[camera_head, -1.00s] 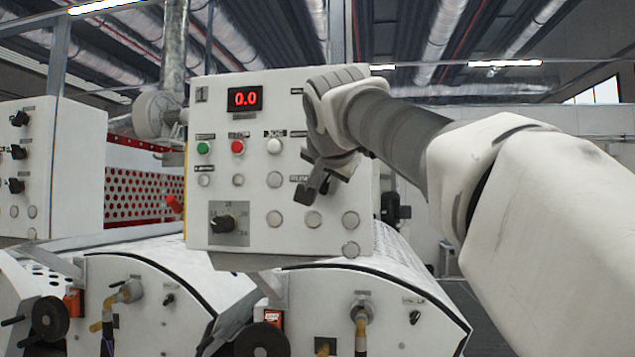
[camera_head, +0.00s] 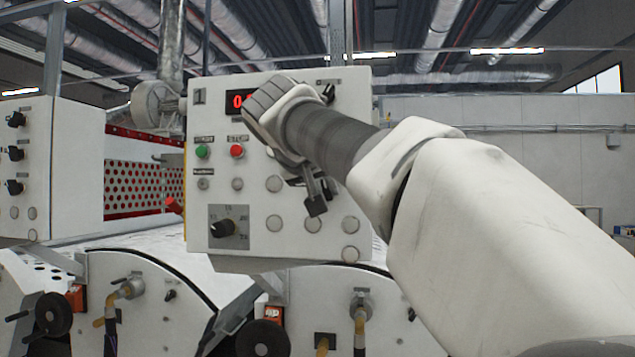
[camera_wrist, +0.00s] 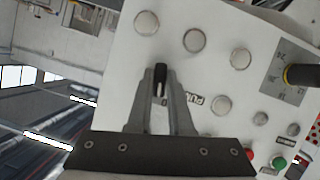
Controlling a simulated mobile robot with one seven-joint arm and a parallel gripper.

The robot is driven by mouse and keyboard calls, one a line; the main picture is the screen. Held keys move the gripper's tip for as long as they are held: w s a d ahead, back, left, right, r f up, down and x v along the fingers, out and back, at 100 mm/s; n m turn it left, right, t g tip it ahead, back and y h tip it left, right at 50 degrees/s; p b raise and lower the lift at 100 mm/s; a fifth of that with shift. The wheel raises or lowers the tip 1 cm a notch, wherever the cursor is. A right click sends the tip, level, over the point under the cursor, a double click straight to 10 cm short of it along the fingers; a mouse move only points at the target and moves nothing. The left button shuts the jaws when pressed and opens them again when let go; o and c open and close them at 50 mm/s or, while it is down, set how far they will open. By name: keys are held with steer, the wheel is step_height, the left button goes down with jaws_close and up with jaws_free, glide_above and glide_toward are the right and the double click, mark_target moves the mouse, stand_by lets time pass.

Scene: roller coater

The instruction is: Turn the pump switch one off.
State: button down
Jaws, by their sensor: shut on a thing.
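The pump switch is a small black knob on the white control panel (camera_head: 215,110). It shows in the wrist view (camera_wrist: 160,78) between my fingertips, with a partly hidden label that seems to read PUMP beside it. My gripper (camera_wrist: 160,90) is shut on this knob, a finger on either side. In the wrist view the knob's long side runs up and down the picture. In the head view my gripper (camera_head: 316,198) is at the middle right of the panel, and my wrist hides most of it and the switch.
A red stop button (camera_head: 237,151), a green button (camera_head: 202,152) and a black dial (camera_head: 223,228) are left of my gripper. Several round grey buttons (camera_head: 350,224) lie below and beside it. Another black switch (camera_head: 328,92) is at upper right. Rollers and pipe fittings stand below.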

steer(key=shift+a+n+h, duration=0.1)
steer(key=shift+n+h, duration=0.5)
steer(key=shift+n, duration=0.5)
steer(key=c, duration=0.8)
jaws_free()
steer(key=shift+s, duration=0.15)
steer(key=v, duration=1.7)
steer(key=shift+a, duration=0.25)
